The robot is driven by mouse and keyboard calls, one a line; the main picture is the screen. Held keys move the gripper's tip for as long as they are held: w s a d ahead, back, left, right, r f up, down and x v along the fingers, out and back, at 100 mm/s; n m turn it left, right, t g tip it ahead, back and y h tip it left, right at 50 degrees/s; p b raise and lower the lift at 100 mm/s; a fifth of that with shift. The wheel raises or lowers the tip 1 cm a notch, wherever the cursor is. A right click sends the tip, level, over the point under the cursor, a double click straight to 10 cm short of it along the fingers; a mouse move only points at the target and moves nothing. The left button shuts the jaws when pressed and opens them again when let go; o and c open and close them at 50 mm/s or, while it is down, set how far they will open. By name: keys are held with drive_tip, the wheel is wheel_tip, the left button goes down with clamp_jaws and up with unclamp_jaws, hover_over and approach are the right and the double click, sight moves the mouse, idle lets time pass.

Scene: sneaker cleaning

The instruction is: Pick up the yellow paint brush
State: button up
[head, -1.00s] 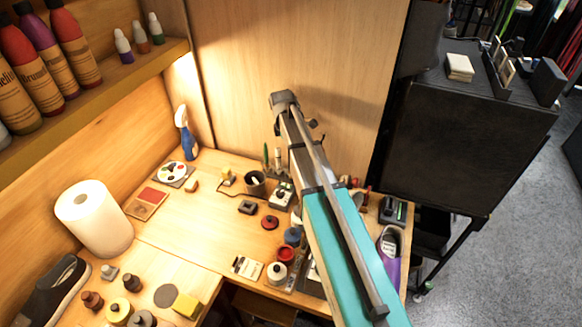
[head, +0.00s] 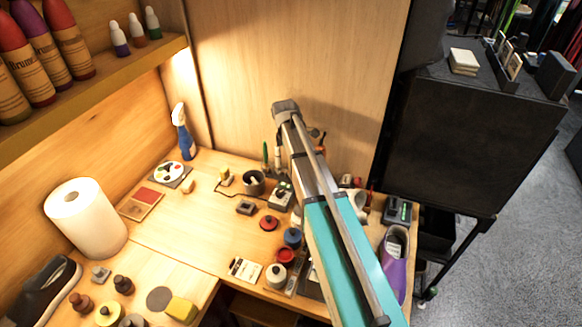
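I cannot make out a yellow paint brush for certain. A dark cup (head: 253,184) with a light item in it stands on the workbench (head: 180,235), left of my arm. A slim green upright item (head: 264,154) stands behind the cup, too small to identify. A small yellow item (head: 225,175) lies left of the cup. My arm, with teal and grey links, rises from the lower right and bends near the back panel. My gripper does not show; the arm hides part of the bench behind it.
A paper roll (head: 86,218), a blue spray bottle (head: 183,132) and several paint pots, including a red one (head: 286,255), stand on the bench. A purple shoe (head: 394,262) is at the right edge. A bottle shelf (head: 100,84) juts out at upper left. Bare wood lies mid-bench.

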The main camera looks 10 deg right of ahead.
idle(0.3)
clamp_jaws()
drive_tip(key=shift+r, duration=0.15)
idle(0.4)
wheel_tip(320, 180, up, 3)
drive_tip(key=p, duration=0.3)
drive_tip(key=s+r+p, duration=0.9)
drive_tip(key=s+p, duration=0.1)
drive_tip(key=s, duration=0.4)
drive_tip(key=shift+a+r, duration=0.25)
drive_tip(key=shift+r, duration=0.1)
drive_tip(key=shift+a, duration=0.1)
